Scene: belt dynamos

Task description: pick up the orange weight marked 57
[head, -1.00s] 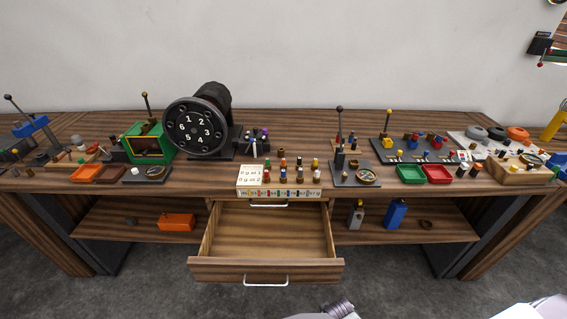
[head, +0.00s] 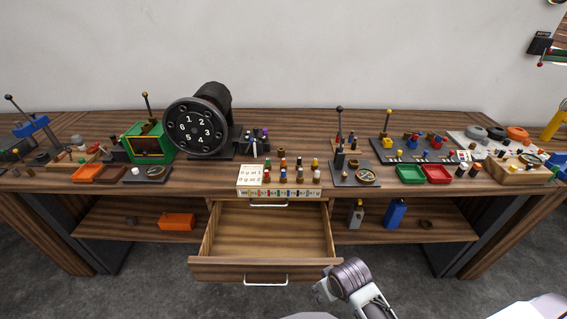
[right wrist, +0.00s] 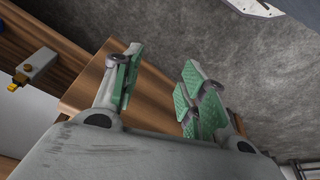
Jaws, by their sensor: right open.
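An orange block (head: 177,222) lies on the lower left shelf in the head view. An orange ring-like piece (head: 517,133) sits at the back right of the bench beside grey ones. No 57 is readable on either, so I cannot tell which is the weight. My right gripper (right wrist: 162,62) is open and empty in the right wrist view, its green-padded fingers apart over the wood and floor. In the head view my right arm shows at the bottom, in front of the drawer's right end, well away from both orange pieces. My left gripper is not in view.
An empty drawer (head: 264,270) is pulled out at the middle. A grey bottle-like piece (head: 356,214) and a blue one (head: 396,214) stand on the lower right shelf. The bench top is crowded with devices, including a black numbered dial (head: 196,130). The floor in front is clear.

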